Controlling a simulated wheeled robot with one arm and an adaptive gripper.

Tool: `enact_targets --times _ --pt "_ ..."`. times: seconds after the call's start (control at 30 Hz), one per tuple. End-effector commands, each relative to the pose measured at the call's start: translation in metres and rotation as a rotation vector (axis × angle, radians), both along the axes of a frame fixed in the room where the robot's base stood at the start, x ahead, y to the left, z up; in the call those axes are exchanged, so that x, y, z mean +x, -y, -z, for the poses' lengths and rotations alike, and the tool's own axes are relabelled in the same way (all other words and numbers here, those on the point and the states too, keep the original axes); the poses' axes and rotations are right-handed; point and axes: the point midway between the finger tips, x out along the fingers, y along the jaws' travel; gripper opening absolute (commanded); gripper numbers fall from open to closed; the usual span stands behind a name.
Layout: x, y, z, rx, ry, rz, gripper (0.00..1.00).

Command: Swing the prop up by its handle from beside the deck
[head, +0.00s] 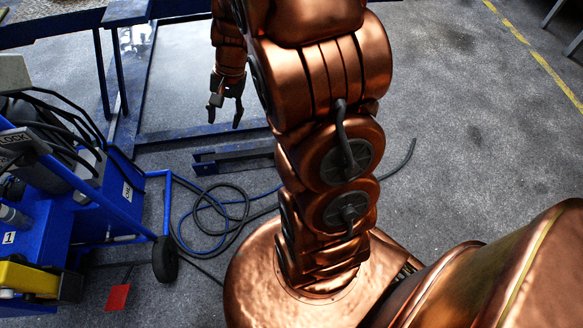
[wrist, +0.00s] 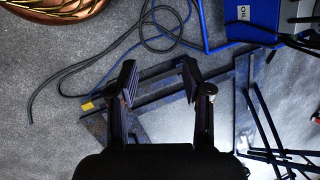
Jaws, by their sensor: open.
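A dark blue bar (head: 235,152), which looks like the prop, lies low beside a blue frame (head: 190,134); my arm hides its right end. In the wrist view the bar (wrist: 160,70) passes beneath the gap between my fingers, and a small yellow end (wrist: 88,106) shows left of them, perhaps its handle. The frame surrounds a pale, glossy surface (wrist: 170,122), apparently the deck. My gripper (head: 224,115) points down above the frame and bar. In the wrist view my gripper (wrist: 159,78) has its fingers well apart with nothing held. Its height above the bar is unclear.
Black and blue hoses (head: 215,215) loop on the floor near the bar. A red patch (head: 117,297) lies at lower left. The floor (head: 460,130) at right is clear.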

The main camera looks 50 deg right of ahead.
Motion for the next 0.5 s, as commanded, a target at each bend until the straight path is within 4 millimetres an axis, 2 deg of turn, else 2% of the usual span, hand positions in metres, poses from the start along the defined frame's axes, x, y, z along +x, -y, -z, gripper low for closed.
enact_targets --times 0.03,0.3,0.5 --pt "0.009 0.013 0.033 0.011 -0.004 0.053 0.49" --pt "0.049 0.08 0.141 0.054 0.0 0.324 0.49" --pt "0.064 0.134 0.229 0.083 -0.004 0.529 0.49"
